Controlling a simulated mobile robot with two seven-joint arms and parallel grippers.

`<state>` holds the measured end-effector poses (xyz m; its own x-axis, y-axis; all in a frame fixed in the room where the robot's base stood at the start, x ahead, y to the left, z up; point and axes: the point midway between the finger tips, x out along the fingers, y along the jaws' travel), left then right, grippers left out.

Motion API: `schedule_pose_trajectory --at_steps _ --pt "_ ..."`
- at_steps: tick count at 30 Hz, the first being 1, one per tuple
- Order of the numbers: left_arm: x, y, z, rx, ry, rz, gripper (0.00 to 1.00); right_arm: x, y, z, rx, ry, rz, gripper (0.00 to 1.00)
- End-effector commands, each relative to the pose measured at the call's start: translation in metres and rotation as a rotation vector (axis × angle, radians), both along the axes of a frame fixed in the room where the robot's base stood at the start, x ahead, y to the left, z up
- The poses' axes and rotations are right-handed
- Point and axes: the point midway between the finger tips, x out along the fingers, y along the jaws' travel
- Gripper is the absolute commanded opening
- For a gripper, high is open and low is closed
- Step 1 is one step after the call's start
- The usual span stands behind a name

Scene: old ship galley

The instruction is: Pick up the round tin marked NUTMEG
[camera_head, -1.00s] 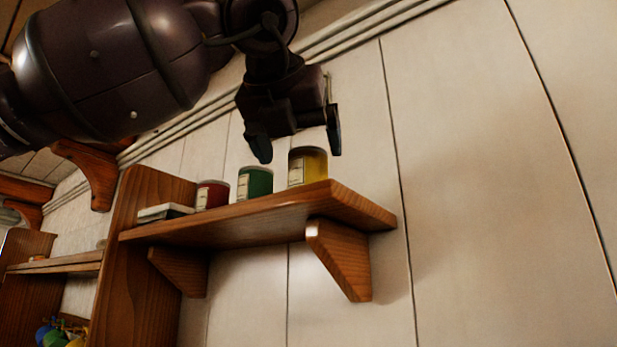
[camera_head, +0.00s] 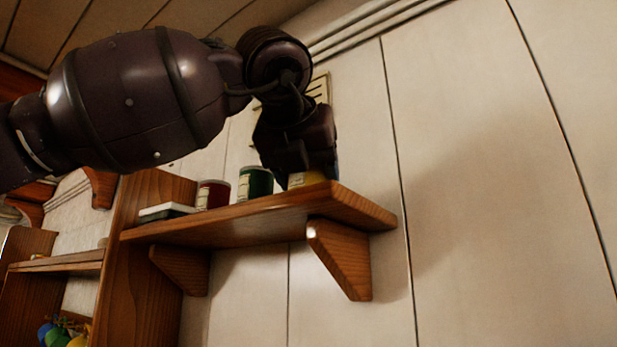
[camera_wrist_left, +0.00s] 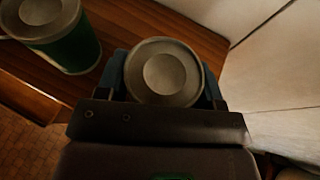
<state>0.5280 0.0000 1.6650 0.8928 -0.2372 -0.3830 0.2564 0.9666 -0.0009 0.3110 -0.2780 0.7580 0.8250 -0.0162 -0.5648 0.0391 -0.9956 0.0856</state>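A round yellow tin (camera_head: 306,179) stands at the right of the wall shelf; its label is too small and covered to read. My left gripper (camera_head: 308,178) is lowered over it from above. In the left wrist view its grey round lid (camera_wrist_left: 164,73) sits between the two fingers (camera_wrist_left: 165,80), which lie close against both sides; the gripper looks shut on it. The tin appears to rest on the shelf. A green tin (camera_head: 255,183) stands just left of it, also in the left wrist view (camera_wrist_left: 68,48), and a red tin (camera_head: 212,195) is further left. My right gripper is not in view.
The wooden shelf (camera_head: 225,228) has brackets below and an upright side board (camera_head: 150,190) at its left. A flat pale stack (camera_head: 167,211) lies left of the tins. The panelled wall (camera_head: 480,180) is close behind; the shelf's right end is free.

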Motion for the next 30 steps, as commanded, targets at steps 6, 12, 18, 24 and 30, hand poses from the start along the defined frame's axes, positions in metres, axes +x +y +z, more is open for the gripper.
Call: schedule_pose_trajectory --at_steps 6,12,18,24,30 --pt "0.000 0.000 0.000 0.000 -0.001 0.000 0.35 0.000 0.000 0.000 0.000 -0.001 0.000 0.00" --pt "-0.001 0.000 0.004 -0.001 -0.002 0.000 0.35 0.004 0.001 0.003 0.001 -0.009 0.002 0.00" --pt "-0.001 -0.001 0.029 -0.003 -0.002 0.000 0.35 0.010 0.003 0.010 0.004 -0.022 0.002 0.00" --pt "-0.002 -0.001 0.075 -0.004 -0.003 0.000 0.35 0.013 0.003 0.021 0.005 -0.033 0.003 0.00" --pt "-0.002 -0.001 0.122 -0.004 -0.003 0.000 0.35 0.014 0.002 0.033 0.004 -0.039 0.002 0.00"
